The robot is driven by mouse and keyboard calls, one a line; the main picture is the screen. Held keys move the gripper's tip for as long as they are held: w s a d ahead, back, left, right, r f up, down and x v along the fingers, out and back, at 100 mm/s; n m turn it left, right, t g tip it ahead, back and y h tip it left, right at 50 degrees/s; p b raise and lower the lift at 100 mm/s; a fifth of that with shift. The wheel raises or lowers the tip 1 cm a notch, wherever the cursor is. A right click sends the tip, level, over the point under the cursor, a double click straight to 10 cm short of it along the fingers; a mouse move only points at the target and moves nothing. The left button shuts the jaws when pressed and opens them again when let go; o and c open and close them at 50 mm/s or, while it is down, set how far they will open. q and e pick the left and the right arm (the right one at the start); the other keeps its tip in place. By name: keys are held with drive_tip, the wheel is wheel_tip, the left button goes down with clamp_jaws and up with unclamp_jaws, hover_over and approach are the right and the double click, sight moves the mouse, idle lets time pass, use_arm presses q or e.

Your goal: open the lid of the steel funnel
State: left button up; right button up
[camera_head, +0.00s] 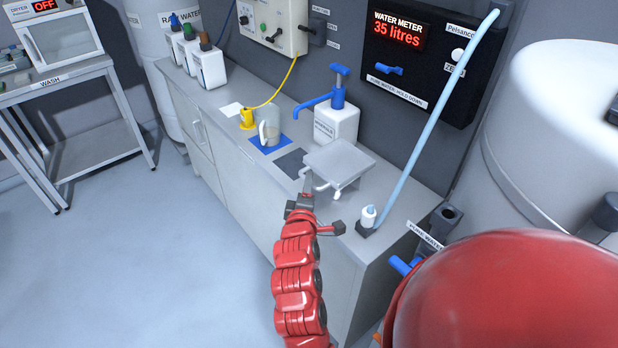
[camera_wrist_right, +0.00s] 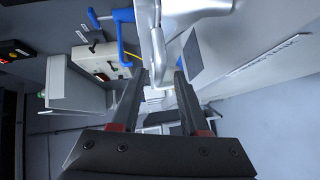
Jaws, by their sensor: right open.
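The steel funnel's flat grey square lid (camera_head: 342,158) lies over its top at the near edge of the counter, and looks shut. A pale handle (camera_head: 322,187) sticks out at its near left side. My right gripper (camera_head: 308,188) is at this near left side, close to the handle. In the right wrist view the gripper (camera_wrist_right: 161,78) is open. The silvery funnel metal (camera_wrist_right: 190,10) and a pale bar-like part (camera_wrist_right: 158,62) show just ahead of and between the fingertips. I cannot tell whether they touch. The funnel's lower body is mostly hidden. My left gripper is not in view.
A white bottle with a blue pump (camera_head: 336,122) stands behind the funnel. A glass jug (camera_head: 269,130) on a blue mat stands to the left. A small white bottle (camera_head: 368,216) and a light blue hose (camera_head: 440,110) are to the right.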

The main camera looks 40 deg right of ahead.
sight(333, 167)
drive_tip(key=p+x, duration=0.1)
drive_tip(key=x, duration=0.4)
drive_tip(key=shift+w+d, duration=0.15)
clamp_jaws()
drive_tip(key=shift+f, duration=0.1)
